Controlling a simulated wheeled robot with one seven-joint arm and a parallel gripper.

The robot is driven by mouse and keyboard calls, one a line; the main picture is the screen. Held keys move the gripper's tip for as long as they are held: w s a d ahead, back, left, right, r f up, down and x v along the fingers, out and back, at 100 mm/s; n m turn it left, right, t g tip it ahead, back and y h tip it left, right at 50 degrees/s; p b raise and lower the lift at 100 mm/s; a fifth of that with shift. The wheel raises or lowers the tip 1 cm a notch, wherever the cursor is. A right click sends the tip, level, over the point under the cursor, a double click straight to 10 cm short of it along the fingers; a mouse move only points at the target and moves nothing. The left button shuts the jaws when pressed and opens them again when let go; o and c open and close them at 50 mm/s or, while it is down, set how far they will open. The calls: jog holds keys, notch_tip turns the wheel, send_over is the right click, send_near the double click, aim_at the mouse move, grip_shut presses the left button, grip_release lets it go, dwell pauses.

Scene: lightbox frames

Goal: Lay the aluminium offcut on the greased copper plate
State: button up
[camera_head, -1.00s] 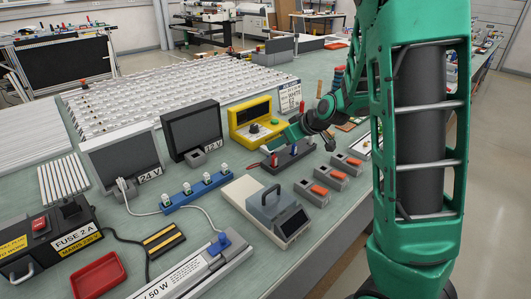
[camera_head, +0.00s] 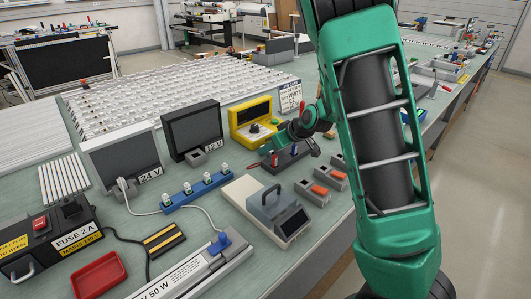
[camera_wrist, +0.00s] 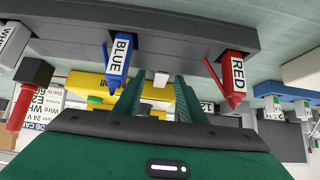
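I cannot make out the aluminium offcut or the greased copper plate in either view. My gripper (camera_wrist: 157,98) shows in the wrist view with its two green fingers apart; a small pale patch shows between them and seems to lie beyond them. In the head view my gripper (camera_head: 270,147) is small and low over the bench, at a dark holder (camera_head: 290,158). In the wrist view this holder (camera_wrist: 150,35) appears upside down, with a BLUE-labelled piece (camera_wrist: 119,55) and a RED-labelled piece (camera_wrist: 233,78) near the fingers.
Grey boxes with orange tops (camera_head: 320,190) stand right of a grey handled device (camera_head: 278,212). A yellow instrument (camera_head: 250,120) stands behind the holder. A blue socket strip (camera_head: 197,192) and a red tray (camera_head: 98,277) lie to the left. My arm hides part of the bench.

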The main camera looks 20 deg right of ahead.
grip_shut()
